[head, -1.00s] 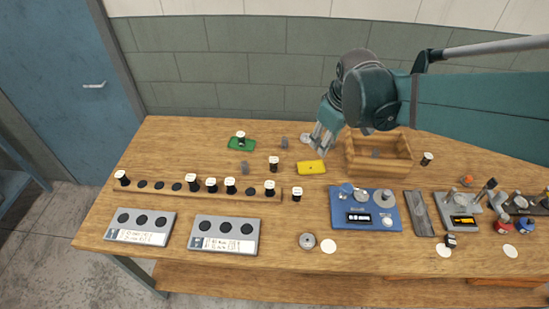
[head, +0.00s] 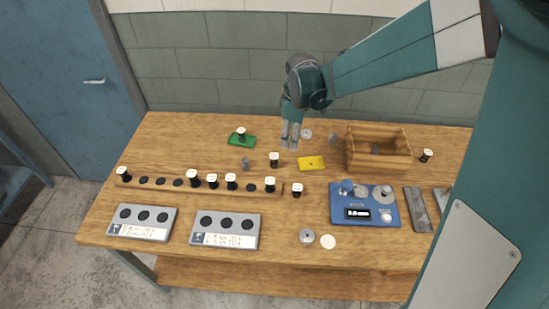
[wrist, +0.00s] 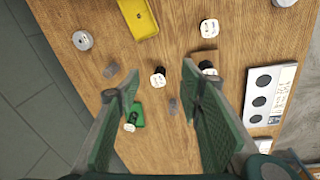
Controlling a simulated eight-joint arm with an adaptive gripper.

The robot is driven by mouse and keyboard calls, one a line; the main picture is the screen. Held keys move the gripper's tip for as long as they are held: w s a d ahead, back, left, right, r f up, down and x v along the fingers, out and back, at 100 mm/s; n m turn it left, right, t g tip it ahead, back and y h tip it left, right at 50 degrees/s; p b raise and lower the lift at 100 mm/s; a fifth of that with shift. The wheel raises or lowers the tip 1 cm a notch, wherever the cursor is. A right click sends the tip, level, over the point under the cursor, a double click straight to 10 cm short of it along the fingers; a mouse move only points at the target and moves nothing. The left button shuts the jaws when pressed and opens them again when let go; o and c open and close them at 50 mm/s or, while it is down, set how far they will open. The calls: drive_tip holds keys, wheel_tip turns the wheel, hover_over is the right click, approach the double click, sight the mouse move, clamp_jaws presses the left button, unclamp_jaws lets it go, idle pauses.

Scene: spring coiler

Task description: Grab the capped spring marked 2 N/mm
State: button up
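Several capped springs with white caps and dark bodies stand on the table; I cannot read 2 N/mm on any cap. One (head: 274,160) stands alone near the middle; it shows between my finger lines in the wrist view (wrist: 158,80). Another (head: 297,190) stands off the rack's right end (wrist: 208,30). Others stand in the wooden rack (head: 150,186), including one at its right (head: 270,184). One is on a green pad (head: 241,133), and one is right of the wooden box (head: 426,156). My gripper (head: 290,146) is open and empty, above the table behind the middle spring.
A yellow block (head: 311,163) and a wooden box (head: 378,163) lie to the right. A small grey cylinder (head: 245,163) is left of the middle spring. A blue device (head: 365,206) and two grey hole plates (head: 225,231) are in front. My arm hides the table's right end.

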sight(274, 156)
drive_tip(key=w+a+f+n, duration=0.1)
drive_tip(key=a+f, duration=0.1)
drive_tip(key=f, duration=0.1)
drive_tip(key=w+a+f+n+g, duration=0.1)
drive_tip(key=a+f, duration=0.2)
drive_tip(key=f, duration=0.1)
drive_tip(key=w+a+f+n, duration=0.1)
drive_tip(key=a+f+n, duration=0.1)
drive_tip(key=f, duration=0.1)
drive_tip(key=shift+w+a+f+p, duration=0.2)
drive_tip(key=shift+w+f+p, duration=0.1)
drive_tip(key=shift+w+f, duration=0.1)
drive_tip(key=shift+f, duration=1.3)
drive_tip(key=shift+f, duration=0.1)
drive_tip(key=shift+w+d+f, duration=0.1)
drive_tip(key=shift+f, duration=1.15)
drive_tip(key=shift+d+f, duration=0.1)
drive_tip(key=shift+f, duration=1.15)
drive_tip(key=c, duration=0.9)
